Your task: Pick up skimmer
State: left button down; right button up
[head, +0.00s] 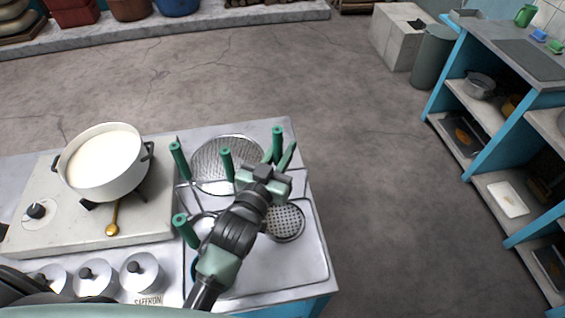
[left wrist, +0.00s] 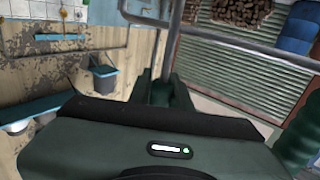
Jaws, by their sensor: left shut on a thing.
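My left gripper (head: 280,158) is over the steel counter top and is shut on an upright green handle, most likely the skimmer's. The gripper hides much of the handle. A round perforated metal disc, the skimmer's head (head: 287,224), shows just below the gripper and is partly covered by my wrist. In the left wrist view, the fingers close around a dark green handle (left wrist: 166,90) with a metal rod beyond it. Whether the skimmer is lifted is unclear. My right gripper is not in view.
Other green-handled utensils (head: 227,160) and a wide mesh strainer (head: 226,152) crowd close by. A white pot of milk (head: 104,162) stands on the stove (head: 145,222) at left, with a golden spoon (head: 112,220). Lidded tins (head: 142,272) stand in front. The floor at right is clear.

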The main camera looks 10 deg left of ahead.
pick_arm(q)
notch_tip(320, 180, up, 20)
jog(key=shift+p, duration=0.4)
jog(key=shift+f, duration=0.15)
dwell(0.4)
